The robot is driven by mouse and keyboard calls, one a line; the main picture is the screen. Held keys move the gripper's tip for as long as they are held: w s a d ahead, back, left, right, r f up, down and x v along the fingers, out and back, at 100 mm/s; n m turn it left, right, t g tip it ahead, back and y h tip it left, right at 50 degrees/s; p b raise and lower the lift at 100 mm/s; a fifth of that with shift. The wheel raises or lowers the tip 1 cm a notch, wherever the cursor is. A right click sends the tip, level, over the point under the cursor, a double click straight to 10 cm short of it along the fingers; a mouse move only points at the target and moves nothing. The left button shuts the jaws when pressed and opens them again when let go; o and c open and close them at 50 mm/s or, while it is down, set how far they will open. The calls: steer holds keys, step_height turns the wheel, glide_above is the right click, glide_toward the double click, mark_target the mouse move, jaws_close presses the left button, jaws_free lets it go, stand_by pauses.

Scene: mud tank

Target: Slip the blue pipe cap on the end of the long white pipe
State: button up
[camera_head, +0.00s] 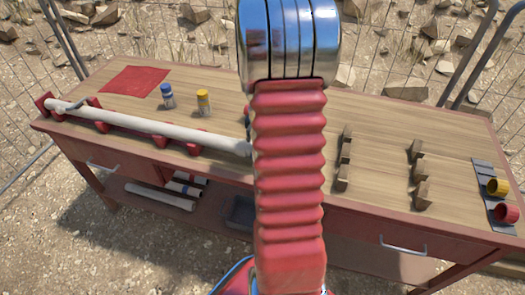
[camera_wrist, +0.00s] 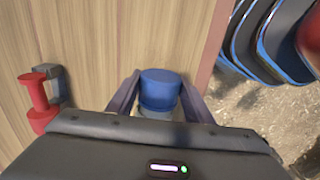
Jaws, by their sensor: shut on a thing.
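The long white pipe (camera_head: 160,127) lies on red supports along the near left side of the bench. Its right end is hidden behind my arm in the head view. In the wrist view my gripper (camera_wrist: 160,82) is shut on the blue pipe cap (camera_wrist: 160,90), with one dark finger on each side of it. A pale grey-white part shows just below the cap; I cannot tell whether it is the pipe's end or part of the cap. My gripper and the cap are hidden behind my arm in the head view.
A blue-topped can (camera_head: 167,97) and a yellow-topped can (camera_head: 204,103) stand behind the pipe. A dark rack (camera_head: 482,170) at the right holds a yellow cap (camera_head: 497,187) and a red cap (camera_head: 506,213). Wooden blocks (camera_head: 417,175) stand mid-bench. A red piece (camera_wrist: 38,100) shows in the wrist view.

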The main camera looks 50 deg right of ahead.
steer(key=shift+w, duration=0.2)
steer(key=o, duration=0.9)
steer(key=shift+o, duration=0.2)
steer(key=shift+r, duration=0.15)
step_height(320, 180, up, 14)
steer(key=shift+f, duration=0.25)
